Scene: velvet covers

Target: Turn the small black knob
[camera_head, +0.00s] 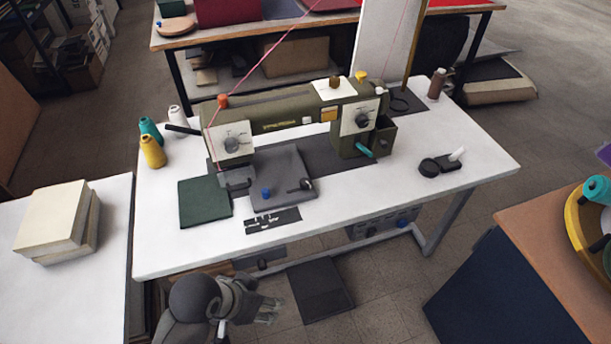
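An olive sewing machine (285,110) stands on a white table (430,205). A round dark knob (231,144) is on the white plate of its left end. Another dark knob (362,119) is on the white plate at its right end. A small black knob-like part (305,185) sits on the grey base plate, to the right of a blue knob (266,193). I cannot tell for certain which is the task's knob. My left gripper (266,309) is low in front of the table, apart from the machine; its finger opening is unclear. My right gripper is out of view.
A green cloth or book (204,203) lies left of the base plate. Thread spools (152,152) stand at the table's left. A black item (440,165) lies at the right. Books (55,218) sit on the left side table. The table's front right is clear.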

